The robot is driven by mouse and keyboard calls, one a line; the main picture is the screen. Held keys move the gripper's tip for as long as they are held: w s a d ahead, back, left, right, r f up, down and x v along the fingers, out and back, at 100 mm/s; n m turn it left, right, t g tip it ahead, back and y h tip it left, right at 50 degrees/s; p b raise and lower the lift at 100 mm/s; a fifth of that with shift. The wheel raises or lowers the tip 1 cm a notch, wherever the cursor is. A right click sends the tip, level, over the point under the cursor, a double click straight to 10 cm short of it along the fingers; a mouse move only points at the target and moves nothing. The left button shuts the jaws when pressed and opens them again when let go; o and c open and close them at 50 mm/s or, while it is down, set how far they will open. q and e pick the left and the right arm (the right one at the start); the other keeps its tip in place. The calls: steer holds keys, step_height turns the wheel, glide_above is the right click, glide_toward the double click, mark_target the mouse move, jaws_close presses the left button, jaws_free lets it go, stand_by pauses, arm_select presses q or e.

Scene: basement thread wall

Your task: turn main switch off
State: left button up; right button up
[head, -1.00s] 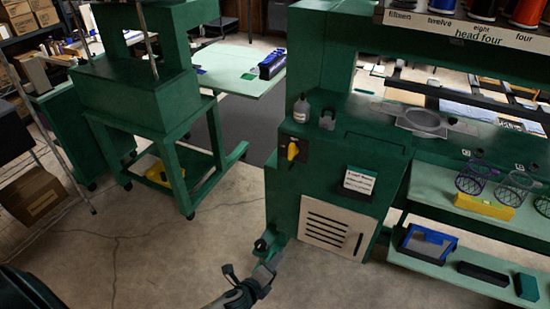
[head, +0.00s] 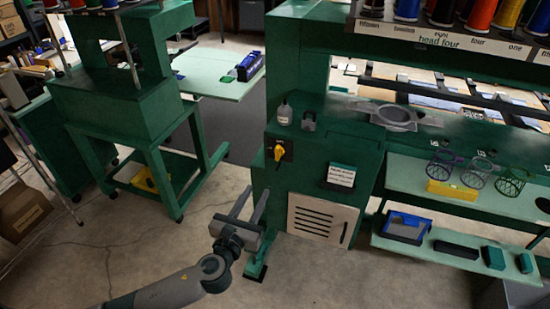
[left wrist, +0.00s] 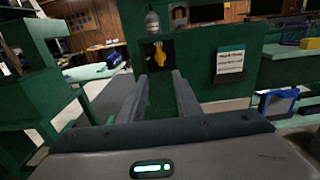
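The main switch (head: 279,152) is a yellow rotary handle on a dark plate on the front of the green machine cabinet (head: 262,190). It also shows in the left wrist view (left wrist: 159,54), straight ahead beyond the fingers. My left gripper (head: 251,198) is open and empty, in front of the cabinet, lower and to the left of the switch and apart from it. In the left wrist view its two fingers (left wrist: 160,84) stand apart with the switch seen above the gap. My right gripper is in neither view.
A white label (head: 341,176) and a vented panel (head: 319,219) are on the cabinet front. A bottle (head: 284,114) stands on the ledge above the switch. A green stand (head: 130,110) is at left. Concrete floor (head: 130,245) is open in front.

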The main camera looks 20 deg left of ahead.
mark_target(277, 156)
arm_select(q)
steer(key=w+p, duration=0.1)
steer(key=w, duration=0.4)
steer(key=w+p, duration=0.1)
steer(key=w, duration=0.5)
steer(key=w+p, duration=0.1)
steer(key=w, duration=0.5)
steer(key=shift+w+d, duration=0.15)
steer(key=shift+d, duration=0.15)
steer(key=c, duration=0.7)
